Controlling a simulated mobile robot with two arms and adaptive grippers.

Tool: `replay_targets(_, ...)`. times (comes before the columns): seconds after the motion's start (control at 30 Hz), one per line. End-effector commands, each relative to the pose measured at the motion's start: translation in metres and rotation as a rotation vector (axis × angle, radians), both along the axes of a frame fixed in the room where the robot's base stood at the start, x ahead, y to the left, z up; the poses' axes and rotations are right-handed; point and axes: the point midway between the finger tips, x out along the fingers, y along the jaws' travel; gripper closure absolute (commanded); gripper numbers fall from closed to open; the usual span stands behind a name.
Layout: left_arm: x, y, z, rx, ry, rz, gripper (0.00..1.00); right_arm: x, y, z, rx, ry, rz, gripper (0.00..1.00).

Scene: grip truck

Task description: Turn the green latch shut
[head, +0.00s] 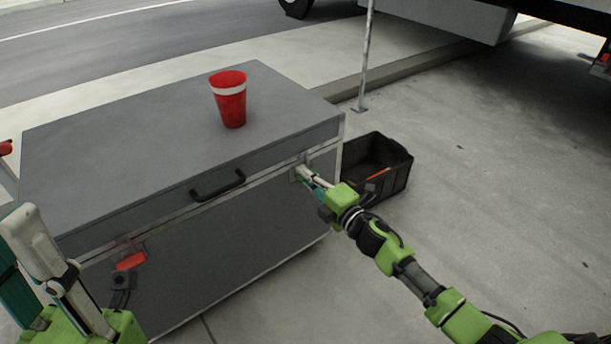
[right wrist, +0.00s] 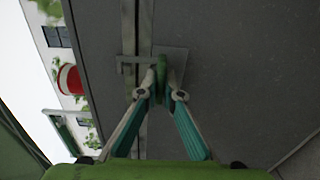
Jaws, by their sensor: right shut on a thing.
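The green latch (right wrist: 162,78) sits on the seam of a large grey case (head: 150,120). In the right wrist view it is a narrow green tab beside a metal plate, with a bracket across the seam. My right gripper (right wrist: 160,94) is shut on it, a fingertip on each side. In the head view my right gripper (head: 303,176) reaches the case's right front, where its fingers mostly hide the latch. My left gripper (head: 42,262) is near the left front of the case, away from the green latch; whether its fingers are open is unclear.
A red cup (head: 229,102) stands on the closed lid. A black handle (head: 218,187) and a red latch (head: 131,261) are on the case's front. A black crate (head: 392,178) stands right of the case, near a thin pole (head: 367,50). Pavement at right is clear.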

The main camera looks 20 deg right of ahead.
Motion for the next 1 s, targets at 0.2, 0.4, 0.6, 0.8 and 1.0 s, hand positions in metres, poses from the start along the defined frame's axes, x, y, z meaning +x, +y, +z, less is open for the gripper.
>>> replay_targets(0.2,0.000,0.000,0.000,0.000,0.000,0.000,0.76,-0.001,0.002,-0.001,-0.003,0.001,0.003,0.76)
replay_targets(0.4,0.000,0.000,0.000,0.000,-0.001,0.001,0.76,0.000,0.001,-0.001,-0.001,0.001,0.002,0.76)
replay_targets(0.6,-0.001,0.001,0.002,-0.003,-0.007,0.003,0.76,-0.004,-0.001,-0.002,-0.002,0.002,0.000,0.76)
replay_targets(0.8,0.000,0.001,0.001,-0.002,-0.004,0.002,0.76,-0.033,-0.011,-0.002,-0.003,0.003,0.002,0.76)
replay_targets(1.0,0.000,0.000,0.001,-0.001,-0.003,0.001,0.76,-0.073,-0.025,-0.003,-0.001,0.004,0.002,0.76)
